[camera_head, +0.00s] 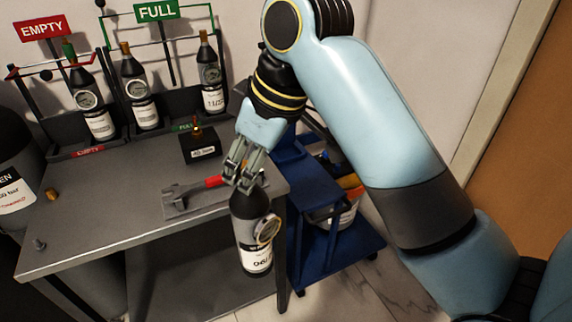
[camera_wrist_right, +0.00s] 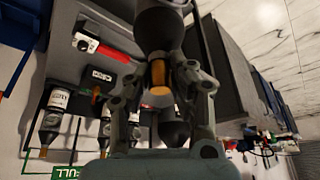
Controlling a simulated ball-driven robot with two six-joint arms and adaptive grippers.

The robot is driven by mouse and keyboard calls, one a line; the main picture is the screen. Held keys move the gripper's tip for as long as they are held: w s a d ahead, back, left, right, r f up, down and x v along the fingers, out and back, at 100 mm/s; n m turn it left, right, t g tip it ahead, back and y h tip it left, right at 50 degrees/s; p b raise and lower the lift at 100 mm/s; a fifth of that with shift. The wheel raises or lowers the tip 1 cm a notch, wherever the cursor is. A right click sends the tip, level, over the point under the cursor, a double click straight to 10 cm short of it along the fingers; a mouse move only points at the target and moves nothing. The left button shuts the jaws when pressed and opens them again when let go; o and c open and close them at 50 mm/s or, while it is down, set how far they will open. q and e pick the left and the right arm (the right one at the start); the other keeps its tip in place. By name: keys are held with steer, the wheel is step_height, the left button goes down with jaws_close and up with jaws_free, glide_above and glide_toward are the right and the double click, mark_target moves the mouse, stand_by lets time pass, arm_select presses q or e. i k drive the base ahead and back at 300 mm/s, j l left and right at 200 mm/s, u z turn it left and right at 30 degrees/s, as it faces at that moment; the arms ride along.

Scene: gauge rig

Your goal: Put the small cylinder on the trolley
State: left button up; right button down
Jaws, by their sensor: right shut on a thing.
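My right gripper (camera_head: 243,172) is shut on the top of a small dark cylinder (camera_head: 248,212). The cylinder has a round gauge and a white label. It hangs upright in front of the table's right front edge, left of the trolley. In the right wrist view the fingers (camera_wrist_right: 160,85) close around its brass top, and its dark body (camera_wrist_right: 160,28) extends upward. The blue trolley (camera_head: 312,190) stands right of the table, with an upper shelf and a lower deck. My right arm and gripper hide part of it. My left gripper is out of view.
The metal table (camera_head: 110,215) holds a red-handled wrench (camera_head: 195,190) and a black box (camera_head: 201,146). Several similar cylinders stand in racks under the EMPTY (camera_head: 44,28) and FULL (camera_head: 157,10) signs. A bucket (camera_head: 340,208) sits on the trolley's lower deck.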

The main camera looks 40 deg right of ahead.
mark_target(286, 155)
steer(key=l, duration=0.5)
steer(key=i+l, duration=0.15)
steer(key=l, duration=0.8)
steer(key=i+l+u, duration=0.1)
steer(key=l+u, duration=0.2)
steer(key=l, duration=0.45)
steer(key=l+u, duration=0.3)
steer(key=l, duration=0.45)
steer(key=u, duration=0.55)
